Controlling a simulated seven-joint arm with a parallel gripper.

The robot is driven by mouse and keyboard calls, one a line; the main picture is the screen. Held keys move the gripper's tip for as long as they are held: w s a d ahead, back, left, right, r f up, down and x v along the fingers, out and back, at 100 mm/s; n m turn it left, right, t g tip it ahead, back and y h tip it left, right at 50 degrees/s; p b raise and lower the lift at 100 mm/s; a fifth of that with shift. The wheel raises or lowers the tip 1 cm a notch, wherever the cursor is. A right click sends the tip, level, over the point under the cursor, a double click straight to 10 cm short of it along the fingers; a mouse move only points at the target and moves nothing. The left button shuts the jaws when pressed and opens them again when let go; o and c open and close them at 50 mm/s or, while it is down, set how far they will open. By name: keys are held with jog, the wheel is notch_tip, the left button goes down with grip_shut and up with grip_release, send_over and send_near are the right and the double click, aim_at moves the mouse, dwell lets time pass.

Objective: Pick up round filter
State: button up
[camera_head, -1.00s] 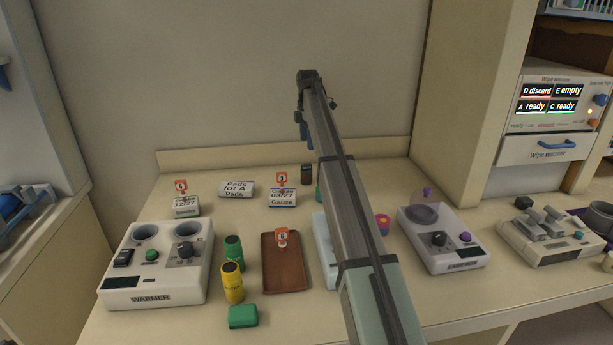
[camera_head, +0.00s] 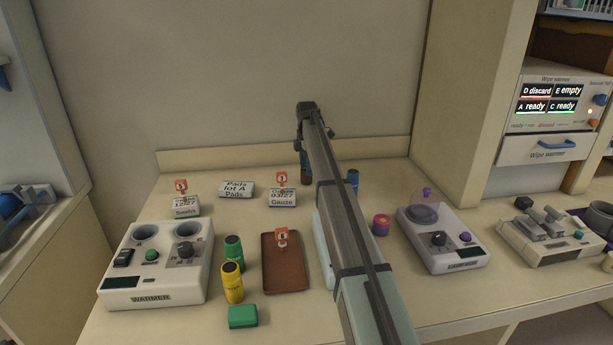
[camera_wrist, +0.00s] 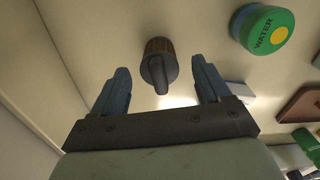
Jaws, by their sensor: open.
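In the wrist view a brown, ribbed round piece with a dark grey stem (camera_wrist: 158,62) lies ahead of and between my fingertips; it looks like the round filter, but no label shows. My gripper (camera_wrist: 161,82) is open and empty, with one blue finger on each side and clear gaps to the piece. In the head view my gripper (camera_head: 302,146) points down near the back of the counter, and my arm hides much of what is around it. A little of the brown piece (camera_head: 305,173) shows just below the fingers.
A green-lidded WATER container (camera_wrist: 265,28) stands beside the brown piece. The gauze box (camera_head: 282,198) is left of my gripper. A blue container (camera_head: 352,180) and a pink-purple round stack (camera_head: 381,225) are right of my arm. A brown tray (camera_head: 285,277) lies in front.

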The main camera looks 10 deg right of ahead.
jog(key=shift+f, duration=1.55)
jog(key=shift+c, duration=0.3)
jog(key=c, duration=1)
